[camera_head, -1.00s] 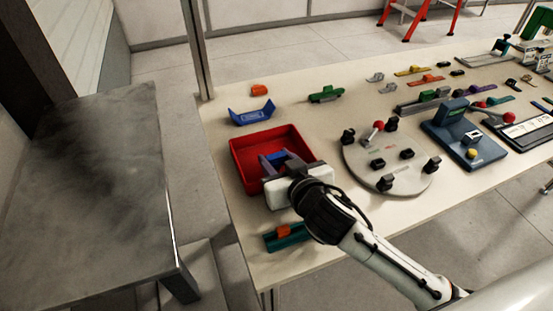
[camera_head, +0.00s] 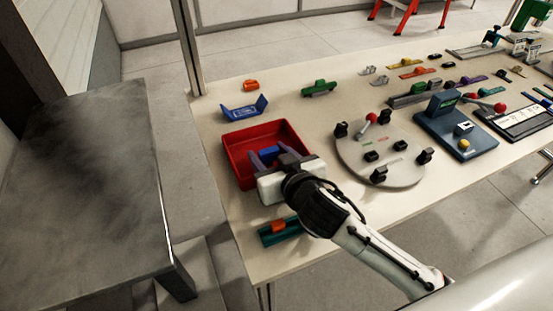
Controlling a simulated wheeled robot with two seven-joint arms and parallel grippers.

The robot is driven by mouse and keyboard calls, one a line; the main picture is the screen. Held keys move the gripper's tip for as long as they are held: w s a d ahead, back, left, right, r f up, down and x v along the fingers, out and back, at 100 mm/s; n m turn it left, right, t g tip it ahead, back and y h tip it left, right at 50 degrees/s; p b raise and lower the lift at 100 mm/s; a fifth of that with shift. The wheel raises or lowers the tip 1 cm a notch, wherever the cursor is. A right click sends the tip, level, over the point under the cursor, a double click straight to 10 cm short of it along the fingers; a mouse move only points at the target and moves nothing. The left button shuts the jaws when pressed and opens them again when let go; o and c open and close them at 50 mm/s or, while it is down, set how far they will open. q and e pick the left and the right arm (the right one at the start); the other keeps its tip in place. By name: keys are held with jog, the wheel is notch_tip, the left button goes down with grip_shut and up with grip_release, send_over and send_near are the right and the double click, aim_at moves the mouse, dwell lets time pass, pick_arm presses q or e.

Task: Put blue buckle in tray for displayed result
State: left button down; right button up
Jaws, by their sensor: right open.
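The red tray (camera_head: 236,164) stands at the near left of the table, and a blue piece (camera_head: 270,152), apparently the blue buckle, is inside it. My right gripper (camera_head: 270,158) reaches over the tray's near right side with its fingers open, close to the blue piece. I cannot tell whether a finger touches it. The gripper body hides part of the tray. A blue tester with a small green display (camera_head: 445,102) stands at the right of the table. My left gripper is not in view.
A blue bracket-shaped piece (camera_head: 245,108) lies behind the tray. A teal block with an orange part (camera_head: 279,231) lies in front. A round grey plate with black clamps (camera_head: 380,155) stands right of the tray. Several small coloured parts lie farther back.

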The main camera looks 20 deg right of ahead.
jog(key=shift+s+f, duration=0.2)
jog(key=shift+s, duration=0.25)
jog(key=v, duration=1)
jog(key=shift+r, duration=0.35)
jog(key=shift+s+r, duration=0.4)
jog(key=shift+s, duration=0.15)
jog(key=shift+d, duration=0.1)
